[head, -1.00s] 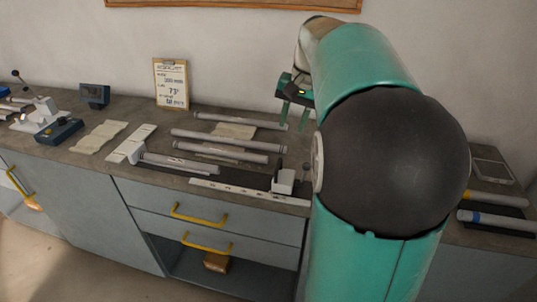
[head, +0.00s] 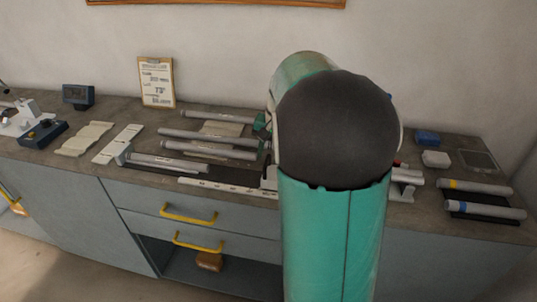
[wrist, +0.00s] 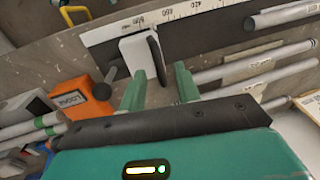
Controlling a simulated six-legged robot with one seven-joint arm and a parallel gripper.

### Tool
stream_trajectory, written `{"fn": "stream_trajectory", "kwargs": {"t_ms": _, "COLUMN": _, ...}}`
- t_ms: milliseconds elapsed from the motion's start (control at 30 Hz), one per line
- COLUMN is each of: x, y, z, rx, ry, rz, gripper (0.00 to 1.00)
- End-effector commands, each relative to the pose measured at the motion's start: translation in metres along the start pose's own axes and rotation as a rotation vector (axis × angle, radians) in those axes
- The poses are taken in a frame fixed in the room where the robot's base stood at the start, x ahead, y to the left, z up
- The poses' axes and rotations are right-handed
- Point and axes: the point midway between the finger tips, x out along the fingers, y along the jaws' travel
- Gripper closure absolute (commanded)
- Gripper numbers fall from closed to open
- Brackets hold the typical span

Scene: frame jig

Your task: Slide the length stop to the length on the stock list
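The length stop (wrist: 138,56) is a white block with a dark upright piece on its right, set against a white scale (wrist: 190,12) with printed numbers. In the wrist view, my gripper (wrist: 159,72) is open, with one green finger toward each side of the stop. Nothing is clearly held, and I cannot tell whether the fingers touch it. In the head view, only a sliver of the stop (head: 268,180) shows beside my arm, which hides most of my gripper.
An orange block with lettering (wrist: 87,103) and a dark round post lie left of my fingers. Several grey tubes (head: 205,150) lie on the bench behind the scale. More tubes (head: 485,208) lie at the right end. Yellow-handled drawers (head: 188,213) are below.

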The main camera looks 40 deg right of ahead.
Motion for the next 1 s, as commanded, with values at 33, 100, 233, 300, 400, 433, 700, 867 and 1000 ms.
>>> {"fn": "stream_trajectory", "kwargs": {"t_ms": 33, "x": 0.005, "y": 0.0, "z": 0.0, "rx": -0.001, "ry": -0.002, "rz": 0.001, "gripper": 0.68}}
{"fn": "stream_trajectory", "kwargs": {"t_ms": 100, "x": 0.009, "y": 0.0, "z": 0.0, "rx": -0.001, "ry": -0.001, "rz": 0.001, "gripper": 0.68}}
{"fn": "stream_trajectory", "kwargs": {"t_ms": 233, "x": 0.011, "y": -0.001, "z": 0.0, "rx": -0.001, "ry": 0.0, "rz": 0.0, "gripper": 0.68}}
{"fn": "stream_trajectory", "kwargs": {"t_ms": 300, "x": 0.011, "y": -0.001, "z": 0.0, "rx": -0.001, "ry": 0.0, "rz": 0.0, "gripper": 0.68}}
{"fn": "stream_trajectory", "kwargs": {"t_ms": 400, "x": 0.011, "y": -0.001, "z": 0.0, "rx": -0.001, "ry": 0.0, "rz": 0.0, "gripper": 0.7}}
{"fn": "stream_trajectory", "kwargs": {"t_ms": 433, "x": 0.011, "y": 0.0, "z": 0.0, "rx": -0.001, "ry": 0.0, "rz": 0.0, "gripper": 0.75}}
{"fn": "stream_trajectory", "kwargs": {"t_ms": 700, "x": 0.01, "y": 0.0, "z": 0.0, "rx": -0.001, "ry": 0.0, "rz": 0.0, "gripper": 1.0}}
{"fn": "stream_trajectory", "kwargs": {"t_ms": 867, "x": 0.011, "y": -0.003, "z": 0.0, "rx": -0.002, "ry": 0.0, "rz": 0.0, "gripper": 1.0}}
{"fn": "stream_trajectory", "kwargs": {"t_ms": 1000, "x": 0.013, "y": -0.018, "z": 0.0, "rx": -0.004, "ry": 0.0, "rz": -0.001, "gripper": 1.0}}
